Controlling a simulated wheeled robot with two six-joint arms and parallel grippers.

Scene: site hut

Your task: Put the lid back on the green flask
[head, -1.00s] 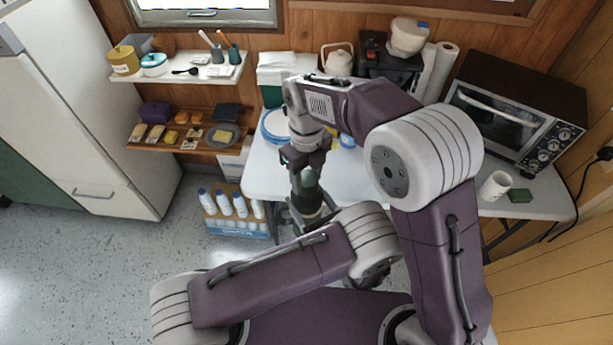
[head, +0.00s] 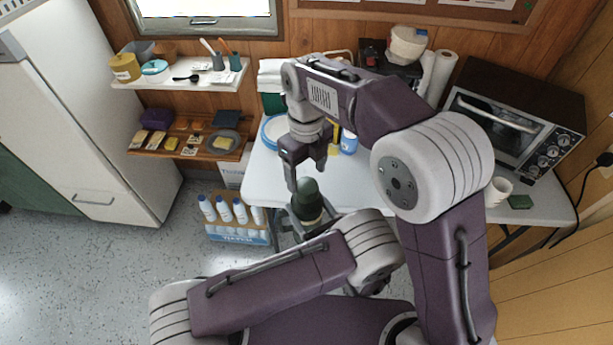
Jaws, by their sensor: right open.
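The green flask (head: 308,209) stands upright at the table's front edge in the head view, with a pale band low on it. Its rounded green top, which looks like the lid (head: 307,187), sits on the flask; the seam is too small to judge. My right gripper (head: 308,180) is open just above and around the level of this top, its fingers pointing down. My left gripper (head: 312,226) is around the flask's lower part and appears shut on it. Its fingers are largely hidden by my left arm.
The white table (head: 268,180) carries a blue-rimmed plate (head: 270,133), a blue bottle (head: 349,142), a toaster oven (head: 510,115) and a white mug (head: 498,191). A crate of white bottles (head: 238,235) stands on the floor at left. Two wall shelves hang beyond it.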

